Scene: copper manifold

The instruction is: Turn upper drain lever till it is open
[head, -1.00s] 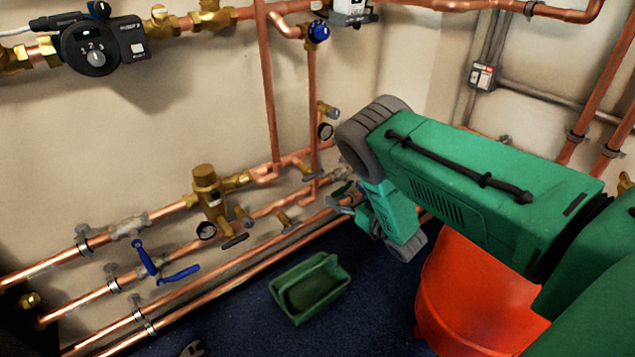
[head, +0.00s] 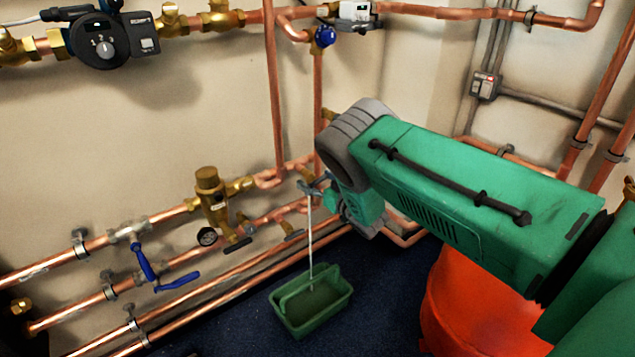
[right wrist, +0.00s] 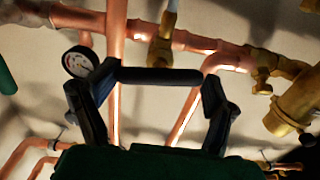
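In the right wrist view, a black bar-shaped lever handle (right wrist: 160,75) lies crosswise between the spread fingers of my right gripper (right wrist: 160,82). Its left end is close to the left finger; I cannot tell if they touch. A brass valve (right wrist: 160,50) shows just behind the handle. In the head view my right gripper (head: 318,187) is at the pipes by the wall, largely hidden by my own arm, which also covers the lever there. A thin pale stream of water (head: 309,235) falls from beside the gripper into a green tub (head: 336,300). My left gripper is not in view.
Copper pipes run along the wall, with a brass fitting (head: 211,190) and blue lever handles (head: 160,275) on the left. A red bucket (head: 470,305) stands under my right arm. A pressure gauge (right wrist: 80,61) is near the left finger. Dark floor around the tub is clear.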

